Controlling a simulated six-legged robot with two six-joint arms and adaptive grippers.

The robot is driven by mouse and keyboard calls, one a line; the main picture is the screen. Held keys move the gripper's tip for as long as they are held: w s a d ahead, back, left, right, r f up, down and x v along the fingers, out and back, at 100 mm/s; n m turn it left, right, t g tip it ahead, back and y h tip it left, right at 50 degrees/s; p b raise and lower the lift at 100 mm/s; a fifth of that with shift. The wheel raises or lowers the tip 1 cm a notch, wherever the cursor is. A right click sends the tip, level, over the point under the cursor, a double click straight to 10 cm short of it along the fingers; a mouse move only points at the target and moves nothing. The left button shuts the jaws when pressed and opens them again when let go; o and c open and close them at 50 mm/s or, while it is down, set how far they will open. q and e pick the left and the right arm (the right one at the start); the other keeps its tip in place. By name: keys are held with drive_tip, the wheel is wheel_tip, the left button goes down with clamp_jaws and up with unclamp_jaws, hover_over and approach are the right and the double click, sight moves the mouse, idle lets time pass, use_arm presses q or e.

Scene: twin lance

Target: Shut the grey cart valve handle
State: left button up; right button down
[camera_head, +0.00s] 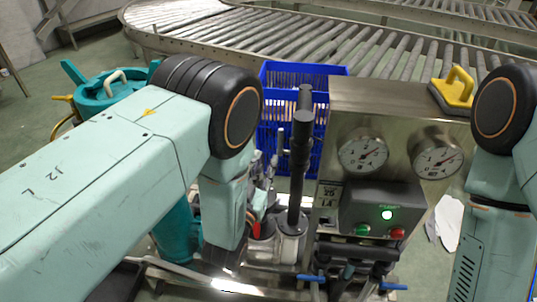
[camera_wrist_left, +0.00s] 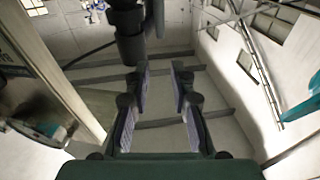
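The steel cart (camera_head: 400,104) stands right of centre in the head view, with two round gauges and a grey control box (camera_head: 372,208). Blue valve levers (camera_head: 392,287) show low at its front. I cannot single out a grey valve handle for sure; my left arm and the pipes hide part of that area. My left forearm reaches in from the left and bends down beside the cart. In the left wrist view my left gripper (camera_wrist_left: 160,72) has its two fingers apart with nothing between them. My right arm is at the right edge; its gripper is out of the picture.
A black upright pipe (camera_head: 301,140) stands left of the cart panel, near my left wrist. Blue crates (camera_head: 276,78) are behind it. A teal tank (camera_head: 100,95) is at the left. A roller conveyor (camera_head: 400,50) crosses the back. A dark cylinder (camera_wrist_left: 130,35) hangs ahead of the left fingers.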

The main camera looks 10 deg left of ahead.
use_arm(q)
drive_tip(key=shift+v, duration=1.95)
